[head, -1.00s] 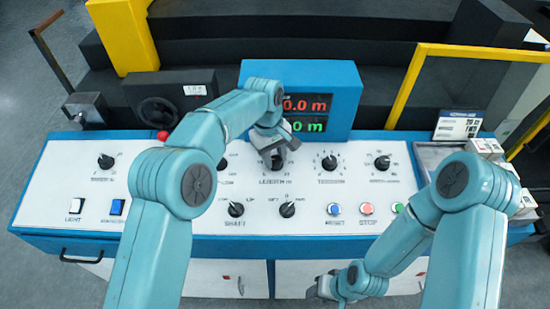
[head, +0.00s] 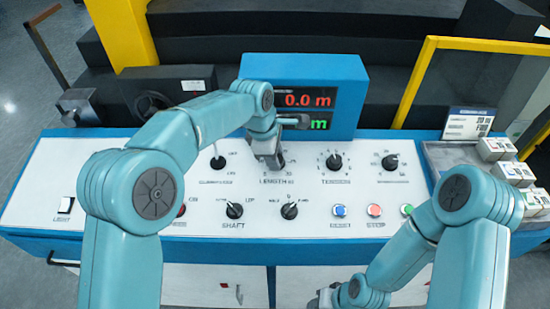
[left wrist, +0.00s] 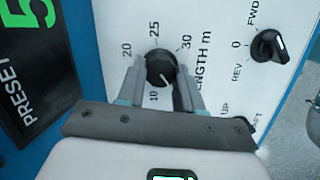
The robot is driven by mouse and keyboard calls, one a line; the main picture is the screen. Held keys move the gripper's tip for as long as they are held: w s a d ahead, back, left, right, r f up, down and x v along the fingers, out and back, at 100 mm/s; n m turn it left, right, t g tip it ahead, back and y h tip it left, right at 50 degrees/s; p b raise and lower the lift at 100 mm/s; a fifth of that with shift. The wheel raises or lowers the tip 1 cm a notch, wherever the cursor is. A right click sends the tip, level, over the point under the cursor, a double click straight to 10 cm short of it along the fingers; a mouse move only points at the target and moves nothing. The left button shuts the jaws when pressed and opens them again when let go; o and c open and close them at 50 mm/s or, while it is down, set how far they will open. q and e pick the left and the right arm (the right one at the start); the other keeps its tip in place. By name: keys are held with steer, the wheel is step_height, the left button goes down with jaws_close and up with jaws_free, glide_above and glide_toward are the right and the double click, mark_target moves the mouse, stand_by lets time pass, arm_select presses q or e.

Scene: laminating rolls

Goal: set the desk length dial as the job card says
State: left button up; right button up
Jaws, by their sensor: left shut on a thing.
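The length dial (left wrist: 160,68) is a black knob on the white panel, with 10, 20, 25 and 30 readable around it in the left wrist view. Its white pointer line faces the lower right of that picture. My left gripper (left wrist: 162,90) has one finger on each side of the knob and is shut on it. In the head view my left gripper (head: 272,160) covers the dial above the LENGTH label. The job card (head: 467,124) stands at the right end of the desk; its print is too small to read. My right gripper (head: 335,297) is low, in front of the desk.
A display (head: 303,100) behind the dial shows 0.0 m in red and a partly hidden green line. The tension knob (head: 333,161) is just right of the gripper. Shaft knobs (head: 234,210) and push buttons (head: 374,210) line the front. Small boxes (head: 514,172) fill the right tray.

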arm_select(q)
steer(key=shift+n+b, duration=0.35)
steer(key=shift+n, duration=0.45)
steer(key=o, duration=1)
steer(key=shift+o, duration=0.2)
steer(key=v, duration=1.6)
steer(key=shift+s, duration=0.35)
steer(key=shift+r, duration=0.15)
